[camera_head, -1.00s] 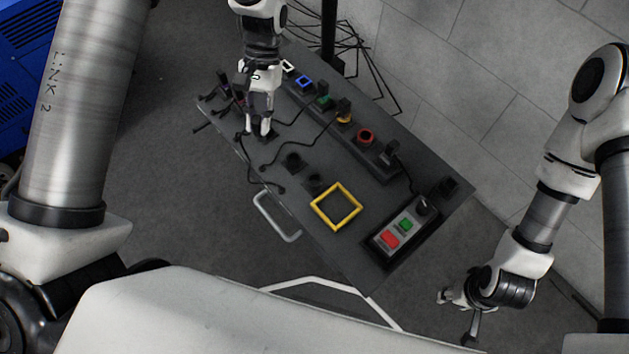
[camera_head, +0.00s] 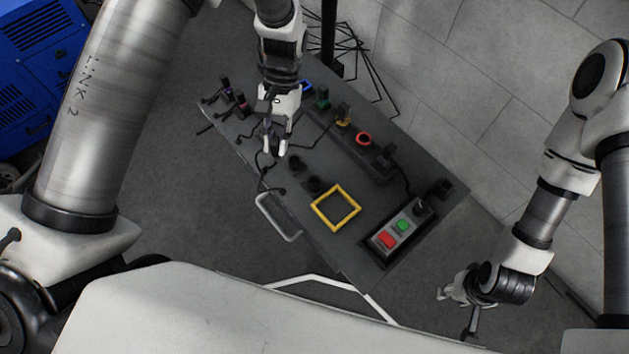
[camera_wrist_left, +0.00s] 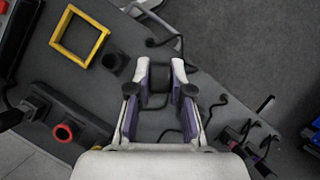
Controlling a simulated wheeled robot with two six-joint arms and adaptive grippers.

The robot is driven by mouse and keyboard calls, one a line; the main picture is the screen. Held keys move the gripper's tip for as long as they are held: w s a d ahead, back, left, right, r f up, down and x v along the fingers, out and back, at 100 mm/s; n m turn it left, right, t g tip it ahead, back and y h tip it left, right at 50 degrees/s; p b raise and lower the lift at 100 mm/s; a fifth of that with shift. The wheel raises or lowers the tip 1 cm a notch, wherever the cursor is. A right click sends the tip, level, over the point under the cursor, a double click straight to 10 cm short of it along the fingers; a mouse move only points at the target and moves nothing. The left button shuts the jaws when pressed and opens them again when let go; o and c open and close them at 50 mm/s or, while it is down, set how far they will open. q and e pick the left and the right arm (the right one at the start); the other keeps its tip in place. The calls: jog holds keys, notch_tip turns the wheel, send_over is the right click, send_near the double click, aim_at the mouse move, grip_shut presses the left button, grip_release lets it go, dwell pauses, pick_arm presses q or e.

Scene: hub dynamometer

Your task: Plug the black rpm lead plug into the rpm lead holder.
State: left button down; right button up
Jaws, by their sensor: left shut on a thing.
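My left gripper (camera_head: 275,150) is over the dark table, shut on a small black plug. In the left wrist view the plug (camera_wrist_left: 157,84) shows between the two fingertips. Two small black holders stand on the table just to the right of the gripper in the head view, a nearer one (camera_head: 316,185) and a farther one (camera_head: 297,164). The nearer holder also shows in the left wrist view (camera_wrist_left: 115,63), left of the fingers. I cannot tell which is the rpm lead holder. My right gripper (camera_head: 461,291) is off the table at the right; its jaws are too small to read.
A yellow square frame (camera_head: 335,208) lies beside the holders. A box with red and green buttons (camera_head: 399,234) is on the right. A row of coloured connectors with a red ring (camera_head: 363,139) runs along the far side. Loose black cables cross the table near a handle (camera_head: 278,219).

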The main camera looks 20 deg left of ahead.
pick_arm(q)
jog(key=s+d+p, duration=0.4)
jog(key=d, duration=0.2)
jog(key=shift+s+d+p, duration=0.15)
jog(key=shift+d+p, duration=0.05)
jog(key=shift+p, duration=0.15)
dwell(0.4)
jog(key=w+d, duration=0.2)
jog(key=w, duration=0.1)
jog(key=shift+w+d+p, duration=0.1)
jog(key=shift+w+p, duration=0.15)
jog(key=shift+p, duration=0.05)
dwell(0.4)
jog(key=shift+f+b, duration=0.7)
jog(key=shift+f, duration=1.25)
jog(key=shift+f, duration=0.15)
